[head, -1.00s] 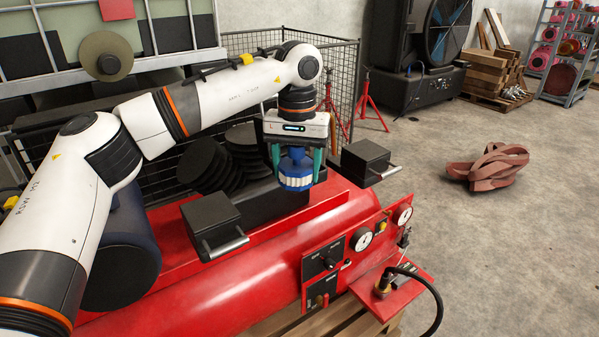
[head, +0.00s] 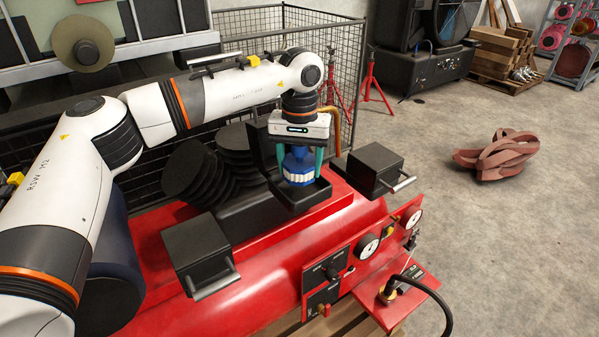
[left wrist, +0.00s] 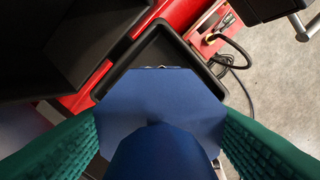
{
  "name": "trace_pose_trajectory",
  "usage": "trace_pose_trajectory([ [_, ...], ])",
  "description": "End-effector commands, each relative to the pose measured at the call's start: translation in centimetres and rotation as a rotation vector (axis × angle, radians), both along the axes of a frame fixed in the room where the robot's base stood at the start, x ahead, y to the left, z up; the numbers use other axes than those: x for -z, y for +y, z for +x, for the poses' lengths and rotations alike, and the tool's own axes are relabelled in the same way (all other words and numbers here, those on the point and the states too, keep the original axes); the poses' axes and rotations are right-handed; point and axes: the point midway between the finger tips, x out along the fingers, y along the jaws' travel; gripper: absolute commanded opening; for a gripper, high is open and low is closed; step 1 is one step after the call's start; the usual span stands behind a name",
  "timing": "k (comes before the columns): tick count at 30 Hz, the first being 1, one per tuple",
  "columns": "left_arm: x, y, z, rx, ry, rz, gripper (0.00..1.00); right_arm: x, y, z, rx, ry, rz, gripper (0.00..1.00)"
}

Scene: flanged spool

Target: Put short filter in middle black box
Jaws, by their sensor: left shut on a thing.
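The short filter (head: 299,167) is a blue cylinder with a pale ribbed band. My left gripper (head: 300,160) is shut on it, with green fingers on both sides. The middle black box (head: 312,198) is an open, shallow tray with a high back wall. The filter is upright over the tray, its lower end inside the tray's outline; I cannot tell whether it touches the floor. In the left wrist view the blue filter (left wrist: 152,105) fills the space between the green fingers and covers much of the black tray (left wrist: 172,42). My right gripper is not in view.
Black boxes with handles flank the tray, one at left (head: 198,252) and one at right (head: 374,168). Black discs (head: 190,172) lean behind it. All stand on a red tank (head: 262,268) with gauges and a hose. A wire cage (head: 335,60) stands behind.

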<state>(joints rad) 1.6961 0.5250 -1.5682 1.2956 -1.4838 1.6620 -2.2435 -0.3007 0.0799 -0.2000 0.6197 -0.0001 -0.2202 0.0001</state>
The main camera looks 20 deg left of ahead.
Motion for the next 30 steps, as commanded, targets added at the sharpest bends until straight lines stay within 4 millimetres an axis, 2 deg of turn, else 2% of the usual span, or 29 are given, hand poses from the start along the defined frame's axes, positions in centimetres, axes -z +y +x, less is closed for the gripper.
trace_pose_trajectory([
  [9,3.6,0.1,-0.1,0.000,0.002,0.001,0.37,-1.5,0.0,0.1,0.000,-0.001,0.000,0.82],
  [20,4.3,0.0,0.0,0.000,0.001,0.001,0.37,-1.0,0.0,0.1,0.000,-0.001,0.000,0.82],
  [21,4.2,0.0,0.0,0.000,0.000,0.001,0.65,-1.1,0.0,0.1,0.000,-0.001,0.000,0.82],
  [24,4.2,0.0,0.0,0.000,0.001,0.001,0.81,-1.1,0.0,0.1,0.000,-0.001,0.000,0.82],
  [30,4.2,0.0,0.0,0.000,0.000,0.001,0.82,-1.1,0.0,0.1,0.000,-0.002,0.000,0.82],
])
